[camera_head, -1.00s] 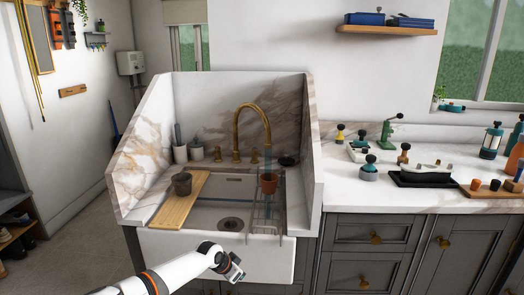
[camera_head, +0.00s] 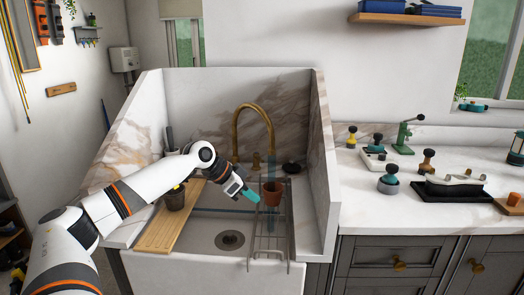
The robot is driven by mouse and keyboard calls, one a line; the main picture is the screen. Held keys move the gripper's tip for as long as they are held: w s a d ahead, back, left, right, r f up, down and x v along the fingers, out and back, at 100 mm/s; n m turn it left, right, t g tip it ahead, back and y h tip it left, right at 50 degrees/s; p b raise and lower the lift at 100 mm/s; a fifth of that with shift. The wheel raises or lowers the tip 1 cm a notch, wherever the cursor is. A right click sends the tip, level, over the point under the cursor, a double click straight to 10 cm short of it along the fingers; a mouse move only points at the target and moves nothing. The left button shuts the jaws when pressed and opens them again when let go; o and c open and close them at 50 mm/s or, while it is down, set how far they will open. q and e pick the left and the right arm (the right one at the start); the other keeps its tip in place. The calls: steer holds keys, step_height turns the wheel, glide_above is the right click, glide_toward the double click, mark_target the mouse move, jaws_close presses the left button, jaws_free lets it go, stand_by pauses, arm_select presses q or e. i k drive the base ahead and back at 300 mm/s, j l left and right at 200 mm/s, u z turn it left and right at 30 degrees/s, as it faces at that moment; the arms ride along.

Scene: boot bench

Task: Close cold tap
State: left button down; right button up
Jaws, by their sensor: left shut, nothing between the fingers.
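The brass tap (camera_head: 237,132) arches over the white sink (camera_head: 205,229). One brass handle (camera_head: 256,160) shows to the right of the spout base; the left handle is hidden behind my arm. I cannot tell which handle is cold. A bluish translucent stream (camera_head: 271,163) runs down from the spout past a terracotta pot (camera_head: 273,192). My right gripper is not in view.
A wire rack (camera_head: 268,242) lies across the sink's right side under the pot. A wooden board (camera_head: 168,228) with a dark pot (camera_head: 175,198) spans the left side. High marble walls (camera_head: 324,170) enclose the sink. The right counter (camera_head: 372,207) holds several tools.

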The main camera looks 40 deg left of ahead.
mark_target(257, 155)
steer(key=i+j, duration=0.35)
steer(key=j, duration=0.15)
steer(key=i+j, duration=0.35)
steer(key=j, duration=0.15)
steer(key=i+j, duration=0.35)
steer(key=j, duration=0.15)
